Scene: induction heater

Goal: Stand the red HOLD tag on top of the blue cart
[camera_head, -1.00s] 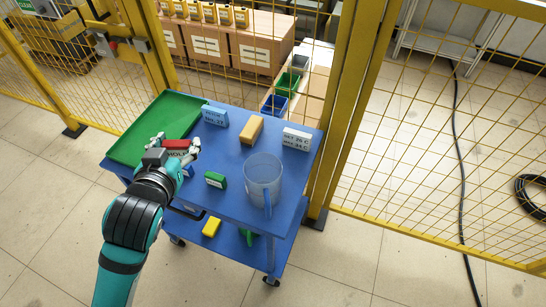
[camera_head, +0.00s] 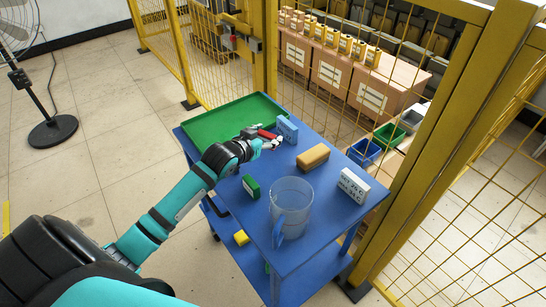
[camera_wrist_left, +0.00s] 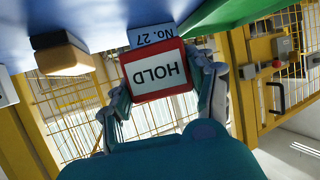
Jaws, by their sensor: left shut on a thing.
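My left gripper (camera_head: 262,142) is over the far part of the blue cart's top (camera_head: 233,180), between the green tray and a light blue block. It is shut on the red HOLD tag (camera_head: 266,134), which is partly hidden by the fingers in the head view. In the left wrist view, which looks upside down, the red-framed tag (camera_wrist_left: 157,75) with its white HOLD face sits between the two fingers (camera_wrist_left: 158,92). Whether its lower edge touches the cart top I cannot tell. My right gripper is not in view.
The light blue block (camera_head: 287,129) marked No. 27 stands close behind the tag. A green tray (camera_head: 215,122), a tan block (camera_head: 312,158), a white labelled block (camera_head: 353,186), a green block (camera_head: 251,187) and a clear jug (camera_head: 291,205) share the cart top. Yellow mesh fencing (camera_head: 440,150) stands behind.

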